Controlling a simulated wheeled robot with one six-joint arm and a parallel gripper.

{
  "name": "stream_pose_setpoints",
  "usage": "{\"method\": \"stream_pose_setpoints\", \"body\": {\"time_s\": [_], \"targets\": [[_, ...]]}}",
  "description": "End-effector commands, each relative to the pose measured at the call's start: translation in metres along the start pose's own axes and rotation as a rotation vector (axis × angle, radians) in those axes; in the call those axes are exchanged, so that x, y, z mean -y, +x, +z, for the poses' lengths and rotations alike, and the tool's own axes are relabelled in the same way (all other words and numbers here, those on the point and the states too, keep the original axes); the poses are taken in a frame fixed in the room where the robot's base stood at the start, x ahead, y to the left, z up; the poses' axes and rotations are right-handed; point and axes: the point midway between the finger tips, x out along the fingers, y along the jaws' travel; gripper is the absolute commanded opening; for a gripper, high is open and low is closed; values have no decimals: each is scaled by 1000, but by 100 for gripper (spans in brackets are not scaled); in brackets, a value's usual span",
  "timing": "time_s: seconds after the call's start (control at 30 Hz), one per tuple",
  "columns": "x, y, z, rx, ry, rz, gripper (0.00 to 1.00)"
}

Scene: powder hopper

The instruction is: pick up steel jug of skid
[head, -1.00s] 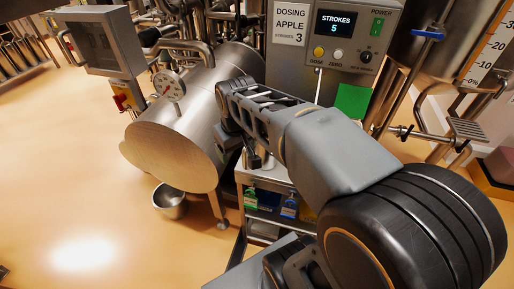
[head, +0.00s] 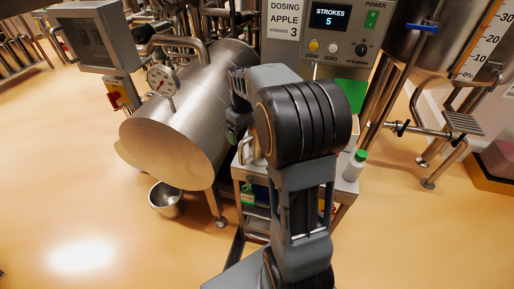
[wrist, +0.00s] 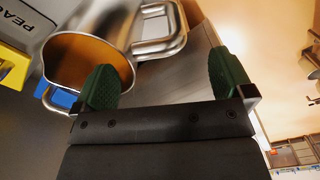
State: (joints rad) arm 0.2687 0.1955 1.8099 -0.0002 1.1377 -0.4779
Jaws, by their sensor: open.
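In the wrist view, a steel jug (wrist: 88,62) shows at the upper left, with its open mouth toward the camera and a warm orange reflection inside. Its looped handle (wrist: 165,42) sticks out to the right. My gripper (wrist: 163,78) is open, with its green fingers apart and nothing held between them. The left finger overlaps the jug's rim in the picture; I cannot tell whether they touch. The handle appears beyond the gap between the fingers. In the head view my arm covers much of the skid (head: 243,172), and I cannot make out the jug there.
A large steel drum (head: 180,130) with a gauge stands left of my arm. A steel bowl (head: 165,200) is on the floor below it. A dosing control box (head: 335,35) rises behind. Open floor lies left.

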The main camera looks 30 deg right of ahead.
Motion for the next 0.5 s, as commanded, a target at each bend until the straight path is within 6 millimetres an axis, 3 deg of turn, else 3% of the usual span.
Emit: {"method": "stream_pose_setpoints", "body": {"time_s": [0.17, 0.5], "targets": [[0, 8, 0, 0, 0, 0, 99], [0, 50, 1, 0, 0, 0, 99]]}}
